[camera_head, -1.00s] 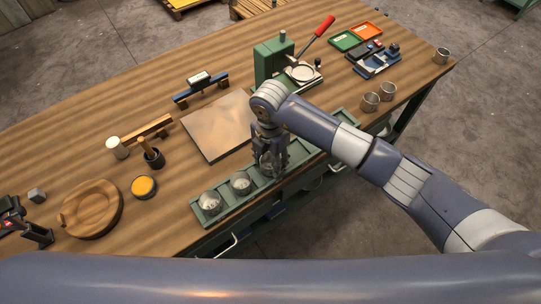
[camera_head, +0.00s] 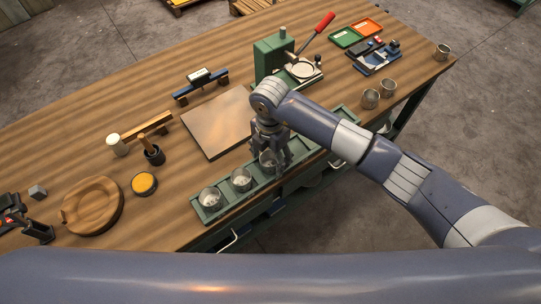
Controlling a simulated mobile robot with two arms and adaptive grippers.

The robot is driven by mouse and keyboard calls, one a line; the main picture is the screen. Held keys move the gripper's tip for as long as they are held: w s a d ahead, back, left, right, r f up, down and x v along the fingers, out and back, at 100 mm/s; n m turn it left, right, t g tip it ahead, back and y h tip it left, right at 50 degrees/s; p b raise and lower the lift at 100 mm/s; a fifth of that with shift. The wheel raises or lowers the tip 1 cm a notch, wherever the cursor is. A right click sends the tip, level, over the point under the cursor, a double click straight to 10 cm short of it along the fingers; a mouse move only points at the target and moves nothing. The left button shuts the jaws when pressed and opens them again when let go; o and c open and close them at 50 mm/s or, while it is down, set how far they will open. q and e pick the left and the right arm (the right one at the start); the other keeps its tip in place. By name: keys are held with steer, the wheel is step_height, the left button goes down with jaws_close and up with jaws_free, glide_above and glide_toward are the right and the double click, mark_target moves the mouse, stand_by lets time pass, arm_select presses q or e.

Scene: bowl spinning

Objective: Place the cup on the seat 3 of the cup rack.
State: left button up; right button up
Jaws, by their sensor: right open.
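The green cup rack (camera_head: 307,147) is a long tray along the front edge of the workbench. Two metal cups, one at the left end (camera_head: 211,199) and one beside it (camera_head: 241,179), sit in the rack. A third cup (camera_head: 267,161) is in the rack to their right, partly hidden by my right gripper. My right gripper (camera_head: 270,158) points down over this third cup, with its fingers open around or just above it. It looks upright, but its base is hidden. My left gripper is not in view.
Behind the rack lie a flat brown board (camera_head: 217,122) and a green press with a red lever (camera_head: 272,57). A round wooden piece (camera_head: 92,206) is at left.

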mark_target(270, 165)
step_height(270, 165, up, 12)
steer(key=b, duration=0.2)
steer(key=shift+f+b, duration=0.2)
steer(key=shift+b, duration=0.15)
